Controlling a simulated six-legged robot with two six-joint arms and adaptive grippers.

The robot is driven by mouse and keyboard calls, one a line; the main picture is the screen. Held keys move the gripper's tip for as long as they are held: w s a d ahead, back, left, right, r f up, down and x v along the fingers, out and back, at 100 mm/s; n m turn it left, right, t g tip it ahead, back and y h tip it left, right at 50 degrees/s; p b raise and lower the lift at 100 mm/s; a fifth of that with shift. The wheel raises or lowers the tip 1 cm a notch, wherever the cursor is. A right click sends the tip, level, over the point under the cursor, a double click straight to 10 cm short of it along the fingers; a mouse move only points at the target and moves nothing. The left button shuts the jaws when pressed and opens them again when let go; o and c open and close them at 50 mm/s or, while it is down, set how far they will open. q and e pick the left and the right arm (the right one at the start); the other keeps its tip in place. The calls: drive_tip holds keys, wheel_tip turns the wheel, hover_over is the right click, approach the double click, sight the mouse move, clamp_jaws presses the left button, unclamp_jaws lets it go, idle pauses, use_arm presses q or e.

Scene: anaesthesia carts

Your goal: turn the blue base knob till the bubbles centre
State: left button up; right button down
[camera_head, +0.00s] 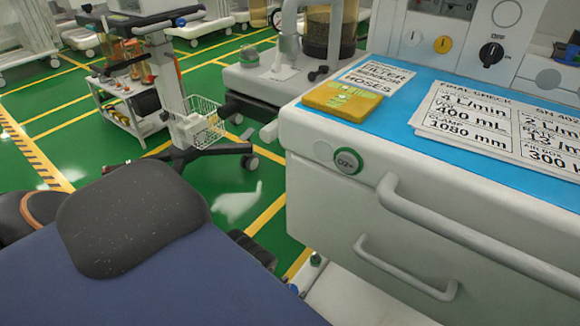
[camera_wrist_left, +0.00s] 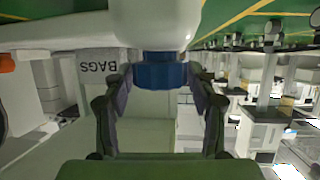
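The blue base knob (camera_wrist_left: 160,74) shows in the left wrist view, under a rounded white body (camera_wrist_left: 120,30) that appears upside down there. My left gripper (camera_wrist_left: 160,88) is open, with one dark finger on each side of the knob. A narrow gap seems to show between each finger and the knob; I cannot tell whether either touches. In the head view I cannot make out the knob or the fingertips. No bubbles can be made out in either view. My right gripper is in neither view.
In the head view a white cart (camera_head: 320,205) with drawer handles fills the right side. Its blue top (camera_head: 420,85) bears printed sheets (camera_head: 505,125) and a yellow packet (camera_head: 342,101). A stand with a wire basket (camera_head: 203,125) is on the left. Green floor (camera_head: 235,180) lies between.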

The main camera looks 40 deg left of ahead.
use_arm(q)
drive_tip(key=shift+o, duration=0.6)
drive_tip(key=shift+s, duration=0.1)
drive_tip(key=shift+s+r, duration=0.1)
drive_tip(key=shift+s, duration=0.15)
drive_tip(key=v, duration=1.1)
drive_tip(key=shift+r, duration=0.2)
drive_tip(key=shift+s, duration=0.2)
